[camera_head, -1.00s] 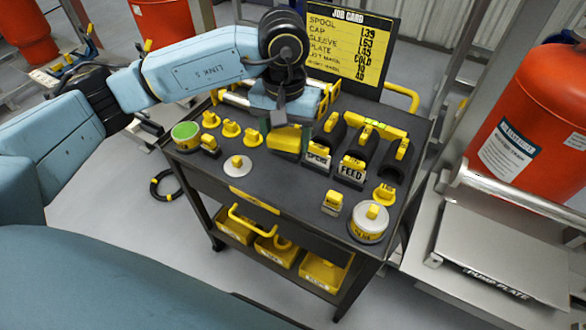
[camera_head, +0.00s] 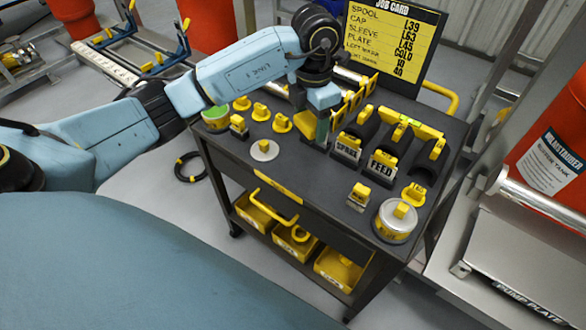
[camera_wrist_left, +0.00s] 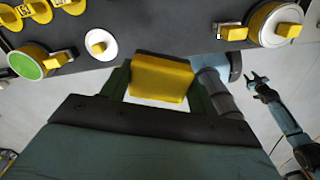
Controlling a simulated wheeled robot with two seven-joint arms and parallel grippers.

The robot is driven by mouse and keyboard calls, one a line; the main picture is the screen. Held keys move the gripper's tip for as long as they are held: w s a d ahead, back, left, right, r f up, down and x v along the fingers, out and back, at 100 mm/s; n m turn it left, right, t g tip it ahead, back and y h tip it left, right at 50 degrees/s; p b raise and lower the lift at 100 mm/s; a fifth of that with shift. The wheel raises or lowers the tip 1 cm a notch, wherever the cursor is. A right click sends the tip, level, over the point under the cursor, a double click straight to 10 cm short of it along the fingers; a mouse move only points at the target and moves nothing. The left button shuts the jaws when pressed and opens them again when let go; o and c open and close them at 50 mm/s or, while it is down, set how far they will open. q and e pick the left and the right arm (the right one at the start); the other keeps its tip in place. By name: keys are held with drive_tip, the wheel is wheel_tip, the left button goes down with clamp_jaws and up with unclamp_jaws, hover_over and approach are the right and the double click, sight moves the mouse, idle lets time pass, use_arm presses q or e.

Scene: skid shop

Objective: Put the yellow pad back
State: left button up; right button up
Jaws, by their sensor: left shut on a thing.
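The yellow pad (camera_wrist_left: 160,78) is a chunky yellow block. In the left wrist view it sits between the two dark green fingers of my left gripper (camera_wrist_left: 160,92), which is shut on it. In the head view my left gripper (camera_head: 320,128) points down over the back part of the dark cart top (camera_head: 310,178), left of the SPARE sign (camera_head: 346,147).
A black rack of yellow-topped pieces (camera_head: 405,128) stands right of my left gripper, with a FEED sign (camera_head: 382,163). Yellow knobs, a green-topped tin (camera_head: 215,118), a white disc (camera_head: 264,150) and a round tin (camera_head: 397,220) stand around. The job card (camera_head: 393,40) rises behind.

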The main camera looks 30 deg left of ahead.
use_arm(q)
drive_tip(key=n, duration=0.1)
drive_tip(key=f+n, duration=0.1)
drive_tip(key=n, duration=0.1)
drive_tip(key=a+n, duration=0.1)
drive_tip(key=n, duration=0.1)
drive_tip(key=shift+w+f, duration=0.15)
drive_tip(key=shift+f, duration=0.1)
wheel_tip(320, 180, down, 3)
drive_tip(key=a+n+b, duration=0.2)
drive_tip(key=n, duration=1.5)
hover_over(293, 167)
wheel_tip(293, 167, down, 6)
drive_tip(key=shift+f+b, duration=0.25)
drive_tip(key=shift+b, duration=0.15)
wheel_tip(293, 167, down, 4)
drive_tip(key=shift+f+b, duration=0.25)
drive_tip(key=shift+b, duration=0.15)
drive_tip(key=shift+f, duration=0.3)
use_arm(e)
drive_tip(key=f, duration=0.1)
drive_tip(key=d+f, duration=0.1)
drive_tip(key=f, duration=0.1)
drive_tip(key=shift+d+f, duration=0.25)
drive_tip(key=shift+f, duration=0.15)
